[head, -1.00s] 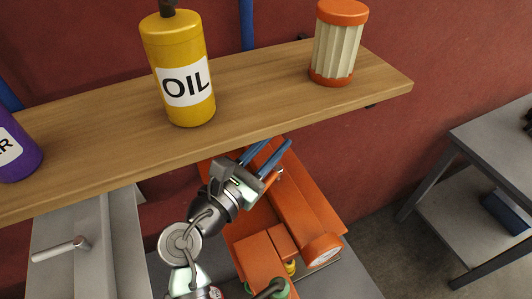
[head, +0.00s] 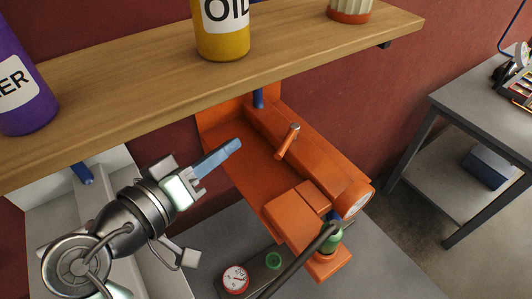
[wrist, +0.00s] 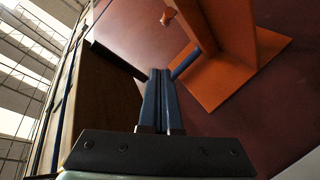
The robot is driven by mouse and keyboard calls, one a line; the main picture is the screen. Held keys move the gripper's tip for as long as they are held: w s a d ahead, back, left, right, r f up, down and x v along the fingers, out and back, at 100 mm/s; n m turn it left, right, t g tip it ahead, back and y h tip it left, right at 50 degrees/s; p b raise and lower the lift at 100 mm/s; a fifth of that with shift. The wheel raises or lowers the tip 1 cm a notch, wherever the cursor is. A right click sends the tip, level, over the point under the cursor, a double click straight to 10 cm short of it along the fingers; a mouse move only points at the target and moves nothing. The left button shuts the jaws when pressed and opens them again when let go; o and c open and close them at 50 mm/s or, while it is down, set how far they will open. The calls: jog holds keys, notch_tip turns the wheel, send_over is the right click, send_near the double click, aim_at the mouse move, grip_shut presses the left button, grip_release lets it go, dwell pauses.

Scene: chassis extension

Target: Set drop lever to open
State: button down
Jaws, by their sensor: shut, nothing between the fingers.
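The drop lever (head: 288,142) is a small orange handle with a metal end, on top of the long orange body of the machine (head: 325,165). It points up and tilts slightly to the right in the head view. My gripper (head: 236,144) has blue fingers pressed together, with nothing between them. It is left of the lever, apart from it. In the wrist view my shut fingers (wrist: 160,75) point toward the dark red wall, and an orange piece that looks like the lever (wrist: 168,17) shows at the top.
A wooden shelf (head: 130,115) above carries a yellow oil bottle (head: 223,30), a purple bottle (head: 22,90) and a filter (head: 349,10). A grey table (head: 480,105) stands right.

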aim_at(287, 141)
jog(key=shift+m, duration=0.5)
jog(key=shift+w+d+f+p, duration=0.85)
jog(key=shift+w+d+f, duration=0.1)
jog(key=shift+w+d, duration=0.25)
jog(key=shift+w+d+f+p, duration=0.85)
jog(key=shift+w+d+f, duration=0.05)
jog(key=shift+w+d, duration=0.3)
jog(key=shift+w+d+f+p, duration=0.85)
jog(key=shift+w+d+f, duration=0.1)
jog(key=shift+w+d, duration=0.25)
jog(key=shift+s, duration=0.1)
jog(key=shift+s+d+n+y, duration=0.1)
jog(key=shift+d+n+y, duration=0.2)
jog(key=shift+y, duration=0.2)
jog(key=shift+s+d+n+t+y+p, duration=0.15)
jog(key=shift+n+t+y+p, duration=0.15)
jog(key=shift+n+t+y, duration=0.15)
